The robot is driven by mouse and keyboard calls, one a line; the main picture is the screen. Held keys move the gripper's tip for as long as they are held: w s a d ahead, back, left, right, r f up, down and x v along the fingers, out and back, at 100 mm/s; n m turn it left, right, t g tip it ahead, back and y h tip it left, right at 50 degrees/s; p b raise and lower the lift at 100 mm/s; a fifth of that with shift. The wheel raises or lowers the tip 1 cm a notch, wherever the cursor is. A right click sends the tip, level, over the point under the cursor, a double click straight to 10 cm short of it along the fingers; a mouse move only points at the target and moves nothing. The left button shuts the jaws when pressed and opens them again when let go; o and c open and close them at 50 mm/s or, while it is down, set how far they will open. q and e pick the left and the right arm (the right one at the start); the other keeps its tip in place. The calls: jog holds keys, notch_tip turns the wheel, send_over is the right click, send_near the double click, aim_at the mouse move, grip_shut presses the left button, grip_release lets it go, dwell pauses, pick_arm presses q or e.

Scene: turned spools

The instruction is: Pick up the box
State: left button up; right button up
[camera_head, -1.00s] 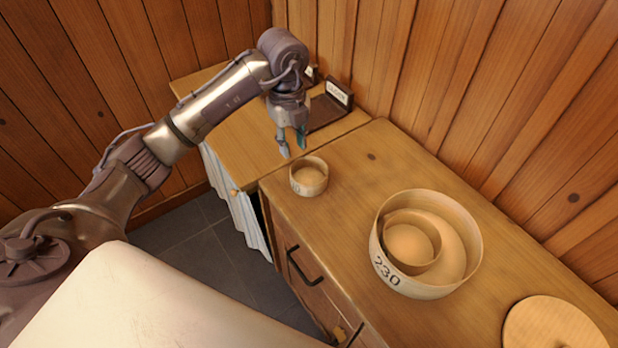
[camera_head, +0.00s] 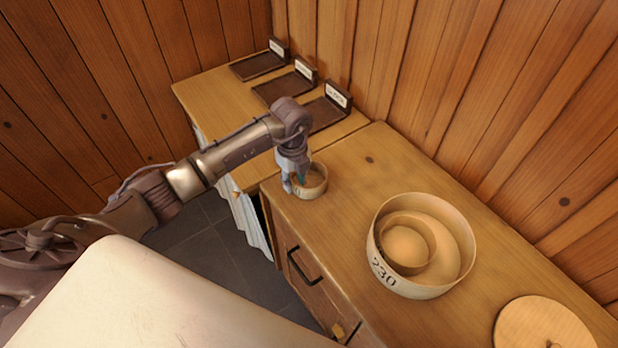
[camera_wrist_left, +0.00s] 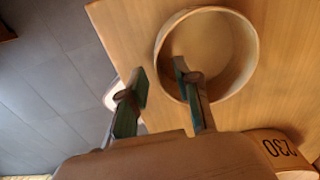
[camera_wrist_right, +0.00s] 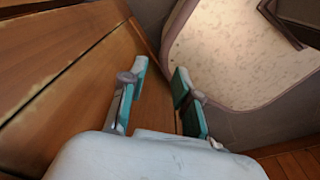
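A small round wooden box (camera_head: 314,186), open at the top, stands near the left corner of the wooden cabinet top. My left gripper (camera_head: 293,184) is open and points down at its near left wall. In the left wrist view the small box (camera_wrist_left: 238,62) shows with one finger of the left gripper (camera_wrist_left: 160,82) over its opening and the other outside the wall. Whether a finger touches the wall I cannot tell. A larger round box (camera_head: 400,279) marked 230 stands to the right with a smaller round box (camera_head: 402,265) inside it. My right gripper (camera_wrist_right: 160,74) is open and empty.
A round wooden lid (camera_head: 545,322) lies at the front right of the cabinet top (camera_head: 345,225). Dark trays (camera_head: 326,113) with labels stand on the adjoining lower table (camera_head: 213,95). Plank walls (camera_head: 480,90) close off the back. The cabinet top between the boxes is clear.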

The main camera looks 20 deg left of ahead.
pick_arm(q)
jog(key=shift+f, duration=0.55)
grip_shut()
jog(key=shift+r, duration=0.1)
